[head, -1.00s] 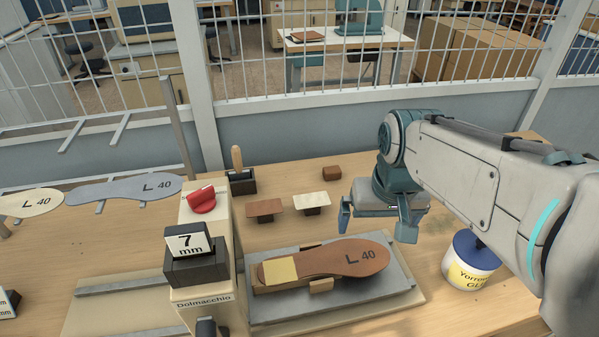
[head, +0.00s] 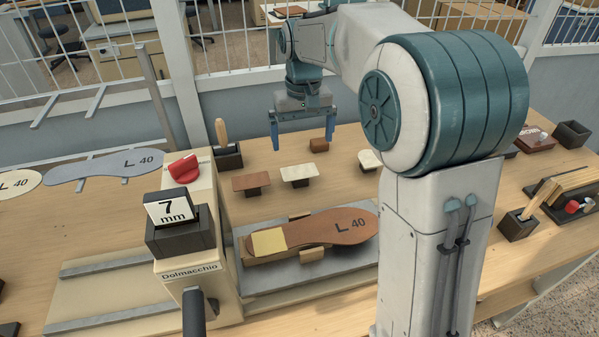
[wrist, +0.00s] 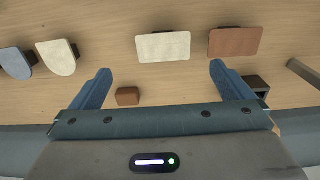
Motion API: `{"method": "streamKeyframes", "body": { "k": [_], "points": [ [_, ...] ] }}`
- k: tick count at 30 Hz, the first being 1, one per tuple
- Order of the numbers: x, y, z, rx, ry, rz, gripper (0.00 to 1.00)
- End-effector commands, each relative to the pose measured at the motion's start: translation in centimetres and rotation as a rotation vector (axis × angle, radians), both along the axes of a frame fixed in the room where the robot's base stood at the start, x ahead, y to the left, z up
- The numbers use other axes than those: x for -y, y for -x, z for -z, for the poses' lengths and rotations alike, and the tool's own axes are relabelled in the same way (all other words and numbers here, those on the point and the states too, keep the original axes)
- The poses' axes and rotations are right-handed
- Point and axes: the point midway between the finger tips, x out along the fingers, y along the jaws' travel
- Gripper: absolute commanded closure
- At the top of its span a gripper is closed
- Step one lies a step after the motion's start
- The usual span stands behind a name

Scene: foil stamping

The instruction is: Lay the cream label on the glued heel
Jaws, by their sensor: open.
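The cream label (head: 299,172) is a flat rectangle on a small dark stand. It also shows in the wrist view (wrist: 163,46), ahead of the fingers. My gripper (head: 303,138) is open and empty, raised above the back of the bench beyond the cream label. Its two blue fingers show apart in the wrist view (wrist: 160,72). Nothing is between them.
A brown label (head: 252,183) stands left of the cream one. A small brown block (head: 319,145) lies near the gripper. A rounded cream piece (head: 370,159) is partly hidden by my arm. The press (head: 190,230) stands left of the insole. A wooden-handled tool (head: 222,135) stands behind.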

Motion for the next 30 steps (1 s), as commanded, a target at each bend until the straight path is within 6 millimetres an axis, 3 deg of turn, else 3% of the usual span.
{"method": "streamKeyframes", "body": {
  "k": [3, 11, 21, 30],
  "points": [
    [0.0, 0.0, 2.2, -0.002, 0.000, 0.000, 0.00],
    [-0.1, -0.1, 4.2, 0.000, 0.000, 0.000, 0.00],
    [-0.7, -0.7, 8.6, -0.001, 0.000, -0.001, 0.00],
    [-0.7, -0.7, 9.0, 0.002, 0.000, -0.001, 0.00]
  ]
}}
